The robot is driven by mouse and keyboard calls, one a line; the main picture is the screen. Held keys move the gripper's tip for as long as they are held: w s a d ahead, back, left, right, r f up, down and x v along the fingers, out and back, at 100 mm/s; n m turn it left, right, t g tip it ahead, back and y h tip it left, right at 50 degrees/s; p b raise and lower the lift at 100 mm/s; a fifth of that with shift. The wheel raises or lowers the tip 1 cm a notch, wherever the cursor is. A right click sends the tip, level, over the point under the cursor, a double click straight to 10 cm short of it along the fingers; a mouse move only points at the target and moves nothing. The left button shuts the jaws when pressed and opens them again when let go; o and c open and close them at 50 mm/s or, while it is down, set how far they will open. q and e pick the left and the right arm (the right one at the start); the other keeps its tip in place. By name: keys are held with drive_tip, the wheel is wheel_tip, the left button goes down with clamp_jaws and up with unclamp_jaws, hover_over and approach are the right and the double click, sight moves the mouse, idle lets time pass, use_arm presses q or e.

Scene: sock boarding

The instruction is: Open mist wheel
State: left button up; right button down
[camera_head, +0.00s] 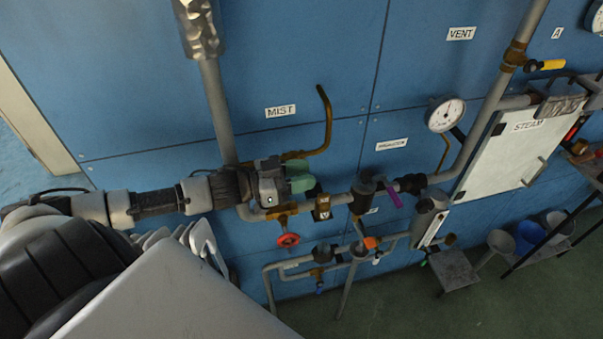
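A small red handwheel (288,240) sits on a brass valve on the pipework, below the label reading MIST (281,111). My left arm reaches in from the left, and its gripper (299,178) is in front of the pipes, above the red wheel and apart from it in the picture. Green parts show at the gripper's front end. I cannot tell whether its fingers are open or shut, or whether they touch anything behind them. My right gripper is not in view.
A vertical grey pipe (216,110) and a bent brass pipe (326,120) rise near my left gripper. To the right are a purple-handled valve (393,198), a pressure gauge (446,114) and a white STEAM box (510,150). Buckets (529,235) stand at the far right.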

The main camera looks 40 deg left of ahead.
use_arm(q)
clamp_jaws()
drive_tip(key=shift+f+b, duration=0.25)
drive_tip(key=shift+b, duration=0.2)
drive_tip(key=t+h+b, duration=0.2)
drive_tip(key=b, duration=0.1)
drive_tip(key=shift+s+a+f+t+b, duration=0.1)
drive_tip(key=shift+a+f+t+b, duration=0.05)
drive_tip(key=shift+t+b, duration=0.15)
drive_tip(key=shift+r+t+h+b, duration=0.25)
drive_tip(key=shift+t+h+b, duration=0.05)
drive_tip(key=shift+b, duration=0.05)
drive_tip(key=shift+r, duration=0.1)
drive_tip(key=shift+o, duration=1)
unclamp_jaws()
drive_tip(key=shift+s+a, duration=0.1)
